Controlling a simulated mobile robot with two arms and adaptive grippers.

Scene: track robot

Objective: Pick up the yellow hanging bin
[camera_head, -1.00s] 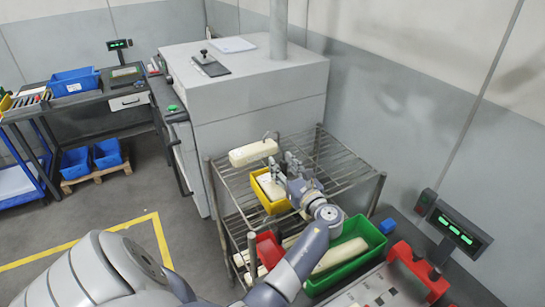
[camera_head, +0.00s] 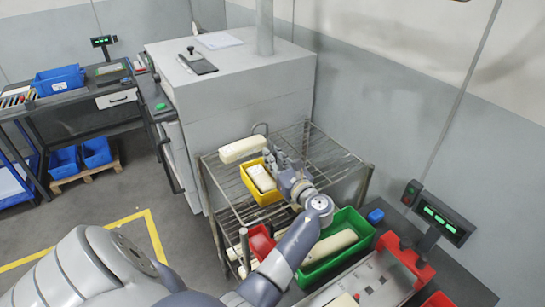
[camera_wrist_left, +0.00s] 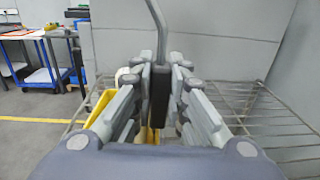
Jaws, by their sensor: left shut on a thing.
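The yellow hanging bin (camera_head: 262,198) sits at the top level of a wire rack, with a cream block (camera_head: 261,178) in it. My left gripper (camera_head: 272,158) is at the bin's right side, shut on its wall. In the left wrist view my gripper (camera_wrist_left: 158,90) has its fingers together, with the yellow bin (camera_wrist_left: 102,103) showing left of and between them. The fingers hide the exact contact. I cannot tell whether the bin is clear of the rack. My right gripper is not in view.
Another cream block (camera_head: 242,149) lies just behind the bin on the wire rack (camera_head: 325,160). A large grey cabinet (camera_head: 240,95) stands behind. A green bin (camera_head: 345,225) and a red bin (camera_head: 262,242) are near my forearm. The rack's right part is bare.

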